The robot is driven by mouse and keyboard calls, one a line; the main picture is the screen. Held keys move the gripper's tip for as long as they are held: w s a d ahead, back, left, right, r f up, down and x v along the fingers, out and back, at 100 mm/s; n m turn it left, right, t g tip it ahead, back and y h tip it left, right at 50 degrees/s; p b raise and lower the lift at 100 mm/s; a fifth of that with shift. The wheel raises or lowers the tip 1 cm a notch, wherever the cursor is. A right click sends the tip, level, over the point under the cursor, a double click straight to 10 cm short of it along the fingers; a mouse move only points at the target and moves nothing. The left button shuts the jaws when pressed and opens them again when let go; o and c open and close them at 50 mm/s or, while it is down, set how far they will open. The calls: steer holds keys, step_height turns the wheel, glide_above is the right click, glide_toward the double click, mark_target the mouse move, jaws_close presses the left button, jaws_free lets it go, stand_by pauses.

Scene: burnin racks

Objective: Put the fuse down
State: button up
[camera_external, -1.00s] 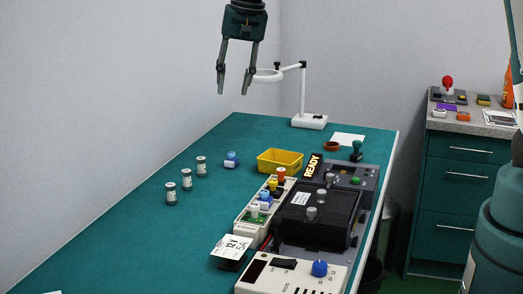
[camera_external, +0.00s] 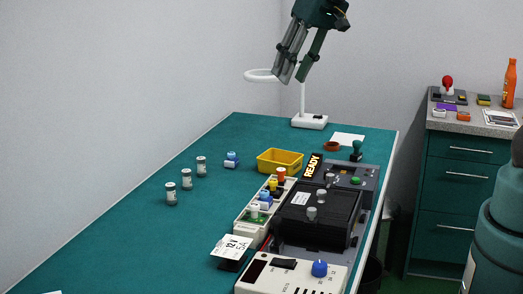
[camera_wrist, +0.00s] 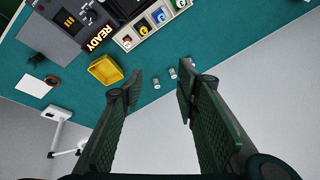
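My gripper (camera_external: 291,77) is high above the far end of the green table, near the white ring stand. In the wrist view my gripper (camera_wrist: 160,97) has its two fingers wide apart with nothing between them. I cannot tell for certain which thing is the fuse. Three small silver cylinders with dark tops stand upright at the table's left: a near one (camera_external: 171,193), a middle one (camera_external: 186,178) and a far one (camera_external: 201,166). A blue and white piece (camera_external: 231,159) lies beyond them. A pale row holder (camera_external: 246,221) bears several coloured-top parts.
A yellow bin (camera_external: 280,160) stands behind the row holder. A black rack unit (camera_external: 296,226), READY sign (camera_external: 312,166) and white control panel (camera_external: 292,277) fill the right side. The white ring stand (camera_external: 309,122) rises at the back. The left tabletop is mostly clear.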

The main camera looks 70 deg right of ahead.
steer(key=s+a+f+n+t, duration=0.1)
steer(key=s+f+n, duration=0.1)
steer(key=s, duration=0.4)
steer(key=s+a+f+n, duration=0.1)
steer(key=s+a+n, duration=0.1)
steer(key=s, duration=0.5)
steer(key=s+a+f+n+t, duration=0.1)
steer(key=s+f+n, duration=0.1)
steer(key=s, duration=0.5)
steer(key=shift+a+f+n+t, duration=0.3)
steer(key=shift+n, duration=0.3)
steer(key=shift+f, duration=0.15)
